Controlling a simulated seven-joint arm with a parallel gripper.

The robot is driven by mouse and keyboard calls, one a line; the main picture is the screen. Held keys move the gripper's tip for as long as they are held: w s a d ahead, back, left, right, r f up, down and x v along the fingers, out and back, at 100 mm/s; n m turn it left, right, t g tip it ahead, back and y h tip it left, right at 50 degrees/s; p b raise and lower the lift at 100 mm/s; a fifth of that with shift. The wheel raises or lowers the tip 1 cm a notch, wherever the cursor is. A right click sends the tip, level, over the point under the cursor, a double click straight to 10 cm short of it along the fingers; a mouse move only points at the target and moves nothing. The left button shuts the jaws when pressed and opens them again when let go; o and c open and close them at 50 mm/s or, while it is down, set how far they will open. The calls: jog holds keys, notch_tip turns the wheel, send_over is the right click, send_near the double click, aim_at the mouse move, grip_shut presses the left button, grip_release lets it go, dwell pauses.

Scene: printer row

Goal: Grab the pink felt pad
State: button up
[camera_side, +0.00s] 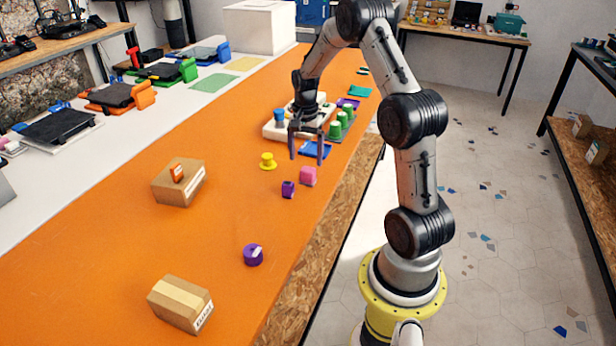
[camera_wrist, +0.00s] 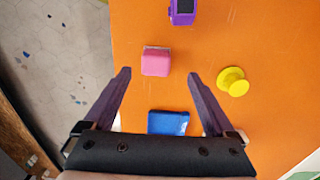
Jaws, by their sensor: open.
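The pink felt pad (camera_side: 308,176) is a small pink block-like piece on the orange table, near its wooden front edge. In the wrist view the pink pad (camera_wrist: 155,61) lies at the upper middle, just beyond the line between my fingertips. My gripper (camera_side: 307,157) is open and empty, pointing down, with its two purple fingers apart. In the wrist view my gripper (camera_wrist: 160,73) shows nothing held. A flat blue pad (camera_side: 314,149) lies below my gripper in the side view, and the blue pad (camera_wrist: 168,123) shows between the finger bases in the wrist view.
A purple block (camera_side: 288,189) and a yellow knob-like piece (camera_side: 267,161) are near the pink pad. A pale board (camera_side: 275,131) with pegs stands behind my gripper. Cardboard boxes (camera_side: 180,303) and a purple round piece (camera_side: 253,255) are nearer the camera. Much orange table is clear.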

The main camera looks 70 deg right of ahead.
aim_at(308, 169)
jog(key=shift+s+f, duration=0.15)
jog(key=shift+f, duration=1.3)
jog(key=shift+s+f, duration=0.15)
jog(key=shift+f, duration=1.25)
grip_shut()
jog(key=shift+r, duration=0.15)
